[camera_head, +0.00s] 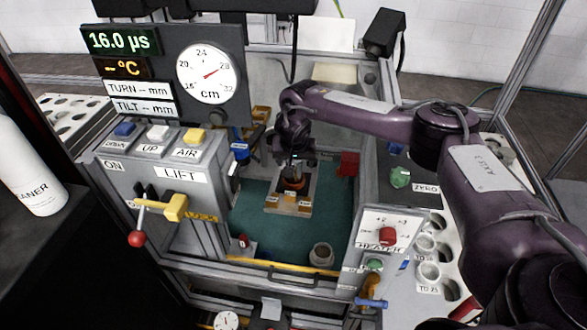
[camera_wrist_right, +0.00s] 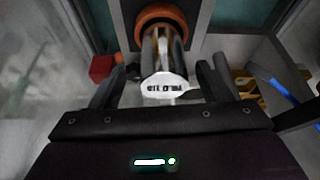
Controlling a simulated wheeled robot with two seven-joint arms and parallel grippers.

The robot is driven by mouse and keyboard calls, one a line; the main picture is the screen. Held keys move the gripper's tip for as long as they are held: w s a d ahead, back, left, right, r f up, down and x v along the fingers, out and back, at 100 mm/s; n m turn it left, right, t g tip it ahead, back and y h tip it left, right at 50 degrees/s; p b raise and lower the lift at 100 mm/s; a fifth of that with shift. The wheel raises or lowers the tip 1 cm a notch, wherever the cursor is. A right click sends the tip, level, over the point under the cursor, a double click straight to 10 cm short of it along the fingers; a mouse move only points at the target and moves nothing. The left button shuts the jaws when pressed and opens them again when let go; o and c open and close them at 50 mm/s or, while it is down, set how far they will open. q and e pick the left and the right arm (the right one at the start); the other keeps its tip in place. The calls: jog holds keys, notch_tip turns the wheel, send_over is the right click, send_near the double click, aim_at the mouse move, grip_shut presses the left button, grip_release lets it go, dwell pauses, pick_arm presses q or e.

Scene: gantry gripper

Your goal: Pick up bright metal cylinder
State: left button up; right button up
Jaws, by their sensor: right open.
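The bright metal cylinder (camera_wrist_right: 162,52) shows in the right wrist view, with a white, dark-lettered end facing the camera. It stands at an orange ring (camera_wrist_right: 160,18) on a holder, which shows in the head view as a pale frame (camera_head: 289,208) on the green floor of the enclosure. My right gripper (camera_head: 293,158) is above this holder and mostly hides the cylinder in the head view. In the right wrist view the dark fingers of my right gripper (camera_wrist_right: 160,84) are apart, one on each side of the cylinder's near end. My left gripper is not in view.
A control panel with a LIFT label (camera_head: 181,176) and a round dial (camera_head: 210,73) stand at the left. A red block (camera_head: 348,163) is right of the holder. A heater panel (camera_head: 385,236) is at the right.

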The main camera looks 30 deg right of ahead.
jog(key=x, duration=0.3)
jog(key=shift+a, duration=0.2)
jog(key=shift+w+d+f, duration=0.15)
jog(key=shift+w+f, duration=0.1)
jog(key=shift+f, duration=0.35)
jog(key=shift+c, duration=0.4)
jog(key=c, duration=0.5)
jog(key=shift+c, duration=1.2)
jog(key=c, duration=0.5)
jog(key=shift+c, duration=0.6)
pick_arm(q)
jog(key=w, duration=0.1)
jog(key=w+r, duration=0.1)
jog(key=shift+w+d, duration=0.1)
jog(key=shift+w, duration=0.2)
pick_arm(e)
jog(key=shift+w, duration=0.1)
